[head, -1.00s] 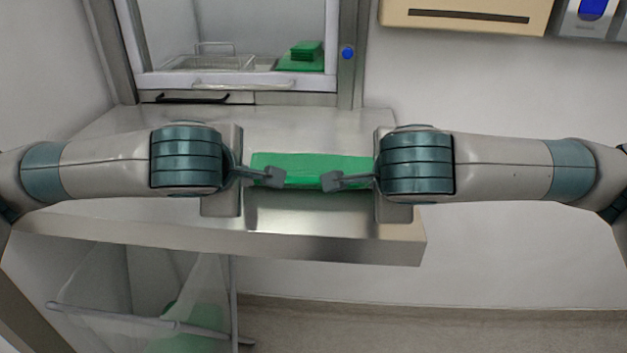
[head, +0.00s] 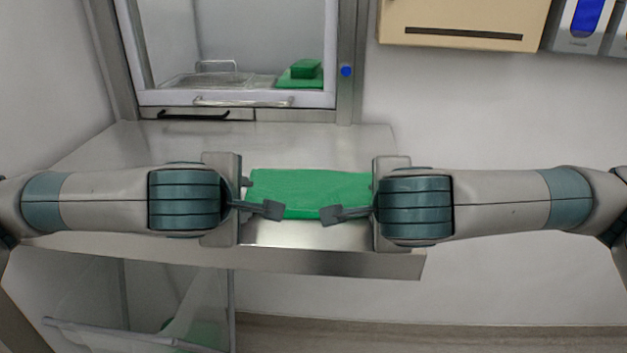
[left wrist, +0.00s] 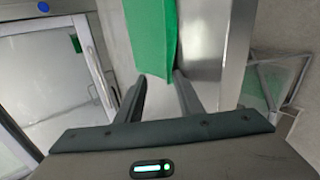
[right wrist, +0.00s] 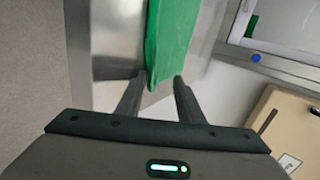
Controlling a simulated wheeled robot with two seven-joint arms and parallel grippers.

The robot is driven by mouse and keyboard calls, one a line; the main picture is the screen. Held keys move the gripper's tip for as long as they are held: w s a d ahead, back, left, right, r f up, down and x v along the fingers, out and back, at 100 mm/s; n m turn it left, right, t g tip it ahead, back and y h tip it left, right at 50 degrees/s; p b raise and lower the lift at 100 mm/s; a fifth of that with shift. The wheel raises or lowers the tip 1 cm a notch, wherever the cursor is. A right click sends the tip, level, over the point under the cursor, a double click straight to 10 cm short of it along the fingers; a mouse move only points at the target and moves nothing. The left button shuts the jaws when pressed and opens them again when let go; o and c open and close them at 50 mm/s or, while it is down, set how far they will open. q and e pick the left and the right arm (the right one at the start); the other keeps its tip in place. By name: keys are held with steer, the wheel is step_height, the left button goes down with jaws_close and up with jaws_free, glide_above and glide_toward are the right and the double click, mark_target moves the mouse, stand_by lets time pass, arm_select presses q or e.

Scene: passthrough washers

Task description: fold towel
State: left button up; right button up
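The green towel (head: 310,190) lies on the steel counter as a flat strip between my two arms. My left gripper (head: 262,198) is at its left end, with one finger over the near left corner. My right gripper (head: 352,200) is at its right end in the same way. In the left wrist view the fingers (left wrist: 159,76) are apart and the towel end (left wrist: 152,40) is just beyond the tips. In the right wrist view the fingers (right wrist: 159,77) are apart and the towel end (right wrist: 163,55) reaches between the tips. The towel's far corners are partly hidden.
The steel counter (head: 345,142) is bare behind the towel. A glass-doored cabinet behind holds a wire rack (head: 215,75) and folded green cloths (head: 303,75). A clear bag (head: 100,290) with green cloth hangs below left. A beige dispenser (head: 465,18) is on the wall.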

arm_select(q)
steer(key=shift+r, duration=0.1)
arm_select(e)
steer(key=shift+r, duration=0.1)
